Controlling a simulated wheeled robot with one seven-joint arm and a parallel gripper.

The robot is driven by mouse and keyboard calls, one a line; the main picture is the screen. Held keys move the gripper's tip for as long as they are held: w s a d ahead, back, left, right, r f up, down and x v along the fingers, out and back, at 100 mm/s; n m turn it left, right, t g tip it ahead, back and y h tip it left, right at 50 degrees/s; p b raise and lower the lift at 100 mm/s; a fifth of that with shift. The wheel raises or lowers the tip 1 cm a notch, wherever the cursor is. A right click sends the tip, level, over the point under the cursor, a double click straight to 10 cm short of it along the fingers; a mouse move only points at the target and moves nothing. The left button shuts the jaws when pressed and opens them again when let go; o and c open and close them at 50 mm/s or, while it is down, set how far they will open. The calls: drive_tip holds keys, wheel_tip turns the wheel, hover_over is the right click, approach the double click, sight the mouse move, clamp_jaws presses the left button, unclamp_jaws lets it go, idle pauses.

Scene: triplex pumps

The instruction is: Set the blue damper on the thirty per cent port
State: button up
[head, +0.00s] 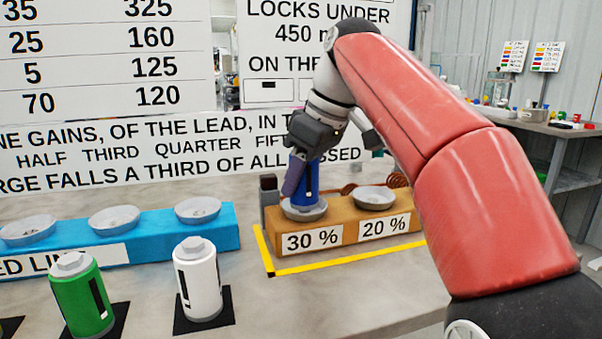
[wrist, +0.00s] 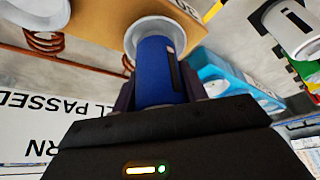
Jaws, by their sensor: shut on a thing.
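The blue damper (head: 310,176) stands upright at the thirty per cent port (head: 304,210), the left dish on the orange-brown block, above the "30 %" label. My gripper (head: 302,172) is shut on the damper from above. In the wrist view the blue damper (wrist: 158,70) sits between the fingers of my gripper (wrist: 158,95), and its far end is inside the rim of the pale dish (wrist: 155,27). Whether it is fully seated cannot be told.
The twenty per cent port (head: 374,197) to the right is empty. A blue block (head: 150,240) with several empty dishes stands at the left. Green (head: 82,297) and white (head: 198,278) dampers stand on black pads in front. Yellow tape (head: 345,260) edges the orange-brown block.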

drive_tip(key=shift+f+b, duration=0.45)
drive_tip(key=shift+f, duration=0.1)
drive_tip(key=o, duration=1.2)
drive_tip(key=shift+o, duration=0.2)
